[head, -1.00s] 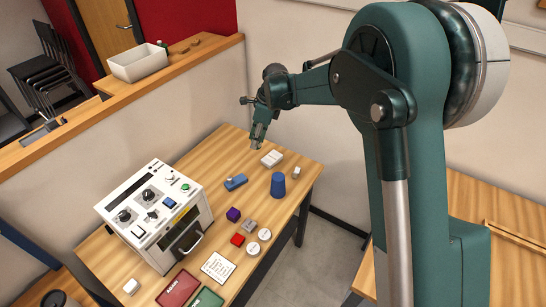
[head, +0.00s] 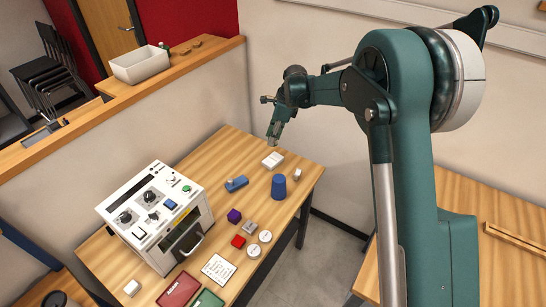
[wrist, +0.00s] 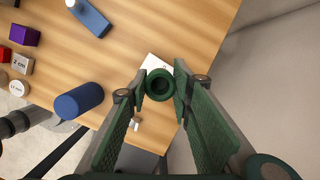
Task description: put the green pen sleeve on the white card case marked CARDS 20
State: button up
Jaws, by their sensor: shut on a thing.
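The green pen sleeve (wrist: 160,84) is a dark green hollow tube seen end-on in the wrist view. My gripper (wrist: 160,88) is shut on it, one finger on each side. In the head view my gripper (head: 274,138) hangs above the far end of the table, and the sleeve is too small to make out. The white card case (head: 272,160) lies flat on the table just below my gripper. In the wrist view the case (wrist: 153,63) shows partly behind the sleeve, the rest hidden by sleeve and fingers. Its marking is not readable.
A blue cylinder (head: 279,185) and a small white block (head: 297,174) stand near the case. A blue block (head: 236,184), a purple cube (head: 234,216) and a red block (head: 238,242) lie nearer. The white machine (head: 155,220) fills the table's left side. A wall runs behind.

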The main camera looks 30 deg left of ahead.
jog(key=shift+f, duration=2.8)
jog(key=shift+f+b, duration=0.35)
jog(key=shift+f, duration=1.55)
jog(key=shift+f, duration=0.2)
jog(key=o, duration=0.8)
jog(key=shift+o, duration=0.2)
jog(key=shift+r, duration=0.2)
jog(key=v, duration=1.2)
jog(key=shift+p, duration=0.4)
jog(key=shift+a, duration=0.1)
